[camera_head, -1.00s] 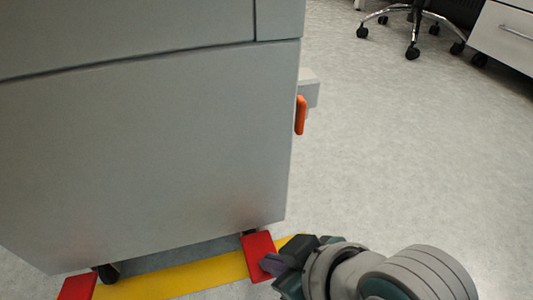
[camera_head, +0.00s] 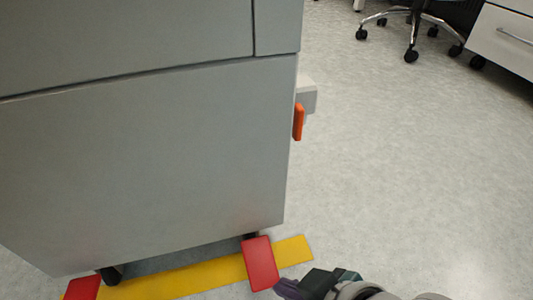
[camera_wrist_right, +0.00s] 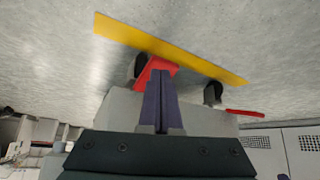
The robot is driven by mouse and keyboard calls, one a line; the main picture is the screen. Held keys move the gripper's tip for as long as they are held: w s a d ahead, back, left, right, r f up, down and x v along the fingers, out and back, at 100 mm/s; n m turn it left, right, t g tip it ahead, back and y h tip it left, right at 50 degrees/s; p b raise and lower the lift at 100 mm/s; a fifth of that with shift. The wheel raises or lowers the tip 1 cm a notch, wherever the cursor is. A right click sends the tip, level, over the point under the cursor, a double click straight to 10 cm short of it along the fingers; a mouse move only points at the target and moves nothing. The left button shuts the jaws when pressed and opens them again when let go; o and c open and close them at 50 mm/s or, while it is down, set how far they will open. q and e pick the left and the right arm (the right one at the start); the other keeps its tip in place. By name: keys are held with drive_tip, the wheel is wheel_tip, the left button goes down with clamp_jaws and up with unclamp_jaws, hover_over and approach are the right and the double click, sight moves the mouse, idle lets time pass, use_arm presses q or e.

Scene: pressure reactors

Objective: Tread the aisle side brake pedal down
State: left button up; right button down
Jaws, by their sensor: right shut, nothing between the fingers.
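A red brake pedal (camera_head: 261,264) sticks out at the near right foot of the grey cabinet (camera_head: 150,160), over the yellow floor strip (camera_head: 205,274). A second red pedal (camera_head: 82,289) shows at the cabinet's left foot. My right gripper (camera_head: 280,288) is at the lower right of the right pedal, its fingertips close to the pedal's near corner. In the right wrist view the shut fingers (camera_wrist_right: 161,105) overlap the red pedal (camera_wrist_right: 155,68); I cannot tell whether they touch. Nothing is between them. My left gripper is out of view.
An orange handle (camera_head: 299,121) sticks out at the cabinet's right side. An office chair (camera_head: 411,45) and a white drawer unit (camera_head: 505,38) stand at the back right. The floor right of the cabinet is clear.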

drive_tip(key=shift+r, duration=0.1)
drive_tip(key=p+v, duration=0.9)
drive_tip(key=shift+s+d+r, duration=0.15)
drive_tip(key=shift+s+r, duration=0.1)
drive_tip(key=shift+r, duration=0.1)
